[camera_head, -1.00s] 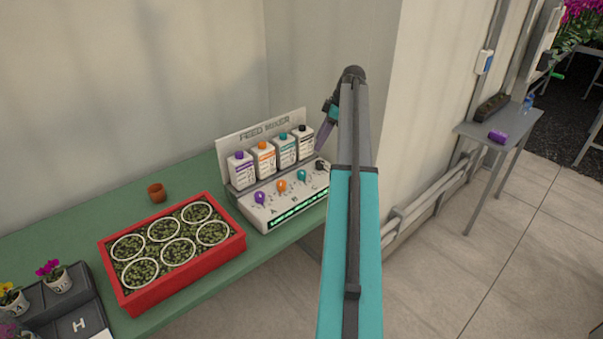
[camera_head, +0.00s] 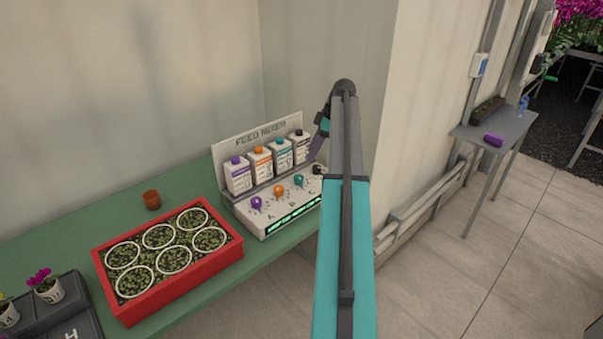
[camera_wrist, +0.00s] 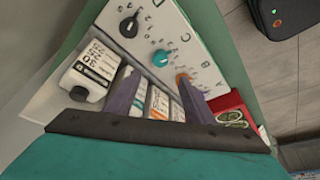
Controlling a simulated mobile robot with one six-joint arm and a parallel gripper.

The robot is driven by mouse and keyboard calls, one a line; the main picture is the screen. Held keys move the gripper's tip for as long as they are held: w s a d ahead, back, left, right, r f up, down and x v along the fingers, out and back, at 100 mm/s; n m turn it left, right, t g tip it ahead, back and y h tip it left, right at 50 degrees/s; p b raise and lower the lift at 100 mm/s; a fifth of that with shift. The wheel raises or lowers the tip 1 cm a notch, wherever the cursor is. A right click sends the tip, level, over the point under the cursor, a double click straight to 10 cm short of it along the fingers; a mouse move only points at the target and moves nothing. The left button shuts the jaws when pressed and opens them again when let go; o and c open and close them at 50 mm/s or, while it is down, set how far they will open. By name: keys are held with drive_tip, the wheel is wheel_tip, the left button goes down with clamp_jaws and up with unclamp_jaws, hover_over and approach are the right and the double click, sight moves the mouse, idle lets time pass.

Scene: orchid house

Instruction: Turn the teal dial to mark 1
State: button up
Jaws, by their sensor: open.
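The teal dial (camera_head: 299,181) is on the sloped white front of the feed mixer (camera_head: 262,221), between the orange dial (camera_head: 278,191) and the black dial (camera_head: 318,170). In the wrist view, the teal dial (camera_wrist: 160,58) lies just beyond the fingertips, toward the top of the picture. Its pointer and marks are too small to read surely. My gripper (camera_wrist: 159,80) is open, with two purple fingers apart and nothing between them. In the head view, my gripper (camera_head: 317,146) is partly hidden by my arm, above the mixer's right end.
Several bottles (camera_head: 262,162) stand in a row behind the dials. A purple dial (camera_head: 257,203) is at the left. A wall corner is close behind my arm.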

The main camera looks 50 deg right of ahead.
sight(299, 177)
drive_tip(key=shift+p+x, duration=1.75)
drive_tip(key=shift+x, duration=4.2)
drive_tip(key=shift+w, duration=0.1)
drive_tip(key=shift+c, duration=0.3)
drive_tip(key=c, duration=1)
